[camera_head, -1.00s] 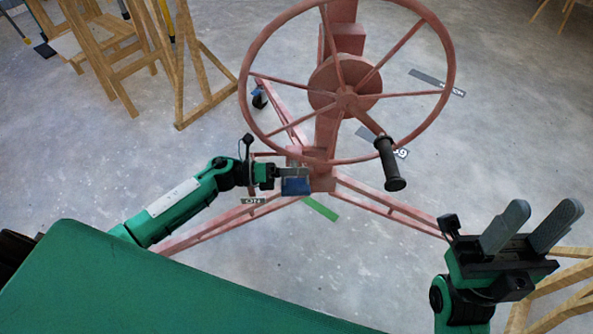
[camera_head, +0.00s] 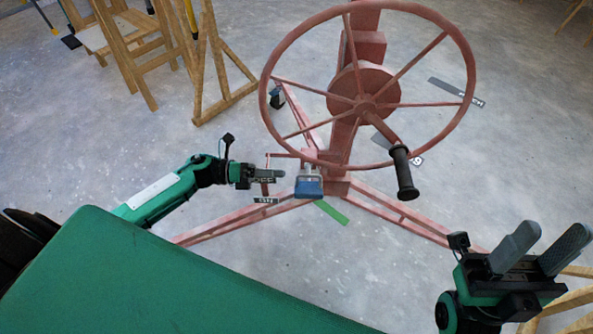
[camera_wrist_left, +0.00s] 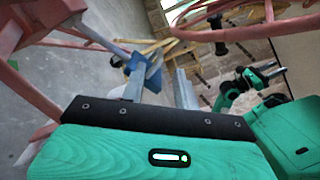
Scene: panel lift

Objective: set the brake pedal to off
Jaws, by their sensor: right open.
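The brake pedal (camera_head: 308,187) is a blue plate low on the front of the red stand, below the handwheel (camera_head: 362,104). My left gripper (camera_head: 276,178) is just left of the pedal in the head view, with a small gap between them. In the left wrist view its two fingers (camera_wrist_left: 160,88) stand apart with nothing held between them. The blue plate (camera_wrist_left: 153,72) shows there beyond the fingers. My right gripper (camera_head: 543,248) is open and empty at the lower right, far from the pedal. The pedal's pivot is hard to make out.
A black crank handle (camera_head: 404,172) hangs from the wheel. Red legs (camera_head: 395,211) spread along the floor.

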